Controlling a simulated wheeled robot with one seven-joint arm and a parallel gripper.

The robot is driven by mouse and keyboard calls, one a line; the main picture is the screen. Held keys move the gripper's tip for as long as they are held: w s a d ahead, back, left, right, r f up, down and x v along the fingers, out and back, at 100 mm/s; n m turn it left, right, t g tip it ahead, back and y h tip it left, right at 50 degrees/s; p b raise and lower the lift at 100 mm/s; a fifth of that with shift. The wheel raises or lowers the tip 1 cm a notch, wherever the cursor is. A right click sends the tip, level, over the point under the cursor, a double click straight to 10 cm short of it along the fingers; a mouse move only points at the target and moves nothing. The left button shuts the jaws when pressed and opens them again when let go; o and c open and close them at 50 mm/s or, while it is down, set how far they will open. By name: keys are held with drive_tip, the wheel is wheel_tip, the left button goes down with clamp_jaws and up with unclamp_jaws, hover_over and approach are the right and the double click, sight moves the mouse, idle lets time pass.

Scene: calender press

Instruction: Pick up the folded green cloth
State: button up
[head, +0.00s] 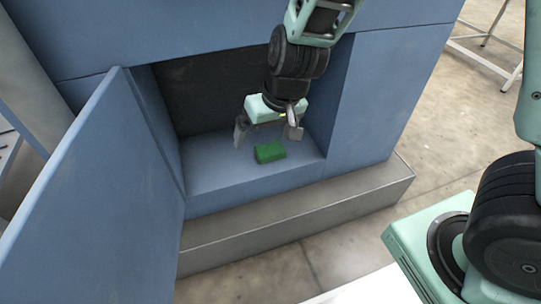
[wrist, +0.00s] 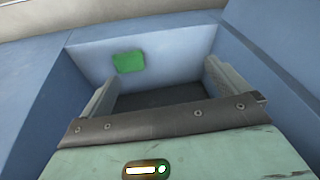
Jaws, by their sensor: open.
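The folded green cloth (head: 270,152) is a small flat block. It lies on the floor of the blue compartment (head: 215,175), near the front edge. My gripper (head: 267,142) is open and empty, inside the compartment opening, above and slightly behind the cloth in the head view. In the wrist view the cloth (wrist: 129,62) lies beyond the fingertips, left of the middle. The open jaws (wrist: 160,80) show at both sides, and neither finger touches the cloth.
A blue door (head: 105,190) stands open at the left of the compartment. The compartment's right wall (head: 340,95) is close to my gripper. A grey ledge (head: 300,220) runs along the front below the opening. Open concrete floor (head: 430,130) lies to the right.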

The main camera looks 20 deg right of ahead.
drive_tip(key=m+t+h, duration=0.2)
approach(271, 149)
drive_tip(key=b+x, duration=0.2)
drive_tip(key=b, duration=0.6)
drive_tip(key=shift+w+a+f, duration=0.15)
drive_tip(key=shift+w+f, duration=0.1)
drive_tip(key=shift+f, duration=0.05)
drive_tip(key=shift+g, duration=0.3)
drive_tip(key=b+x, duration=0.4)
drive_tip(key=x, duration=0.2)
drive_tip(key=shift+r, duration=0.1)
drive_tip(key=c, duration=0.9)
